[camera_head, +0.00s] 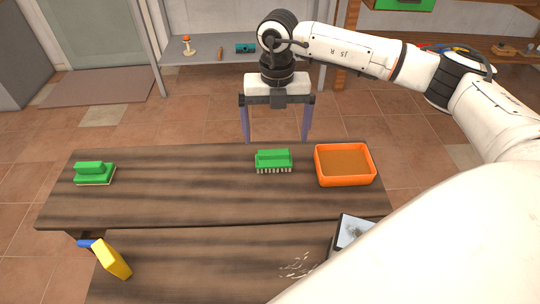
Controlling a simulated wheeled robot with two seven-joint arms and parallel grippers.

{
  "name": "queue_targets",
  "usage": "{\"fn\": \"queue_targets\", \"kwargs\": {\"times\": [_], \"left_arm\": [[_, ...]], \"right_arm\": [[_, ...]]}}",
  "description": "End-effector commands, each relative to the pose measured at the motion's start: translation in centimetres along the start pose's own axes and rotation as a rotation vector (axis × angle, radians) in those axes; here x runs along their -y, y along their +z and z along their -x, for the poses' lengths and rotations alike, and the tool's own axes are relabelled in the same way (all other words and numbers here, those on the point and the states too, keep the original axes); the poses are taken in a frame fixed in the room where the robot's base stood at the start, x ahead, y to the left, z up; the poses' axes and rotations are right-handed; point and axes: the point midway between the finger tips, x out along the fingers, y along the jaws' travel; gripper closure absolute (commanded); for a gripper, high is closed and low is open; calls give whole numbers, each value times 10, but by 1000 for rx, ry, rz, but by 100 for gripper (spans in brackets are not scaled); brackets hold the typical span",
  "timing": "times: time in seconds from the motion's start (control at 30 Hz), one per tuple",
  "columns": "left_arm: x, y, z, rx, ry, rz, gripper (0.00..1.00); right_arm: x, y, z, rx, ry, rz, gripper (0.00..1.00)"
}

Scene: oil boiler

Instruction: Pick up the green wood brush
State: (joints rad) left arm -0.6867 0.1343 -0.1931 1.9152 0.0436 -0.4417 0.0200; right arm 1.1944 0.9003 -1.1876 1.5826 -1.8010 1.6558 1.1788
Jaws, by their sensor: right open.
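A green brush (273,161) with pale bristles stands on the dark wooden table, bristles down, left of an orange tray. A second green block-shaped thing (94,173) with a pale underside lies at the table's left end; I cannot tell for sure whether it is a brush too. My right gripper (276,139) points down with its two fingers spread wide. It is open and empty, and appears above and behind the middle green brush, apart from it. My left gripper is not in view.
The orange tray (345,180) stands on the table (180,190) right of the brush. A yellow-headed tool (112,259) with a blue part and a dark-framed box (352,232) are nearer. A grey shelf (210,47) stands behind. The table between the two green things is clear.

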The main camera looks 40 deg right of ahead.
Motion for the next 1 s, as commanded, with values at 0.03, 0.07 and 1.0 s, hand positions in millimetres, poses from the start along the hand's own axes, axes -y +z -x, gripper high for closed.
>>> {"fn": "queue_targets", "kwargs": {"times": [0.03,0.07,1.0], "left_arm": [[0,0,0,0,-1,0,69],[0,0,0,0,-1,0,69],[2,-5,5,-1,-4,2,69]], "right_arm": [[0,0,-6,-2,-1,0,4],[0,0,-8,-2,-1,0,4],[-5,-6,-64,0,1,1,36]]}}
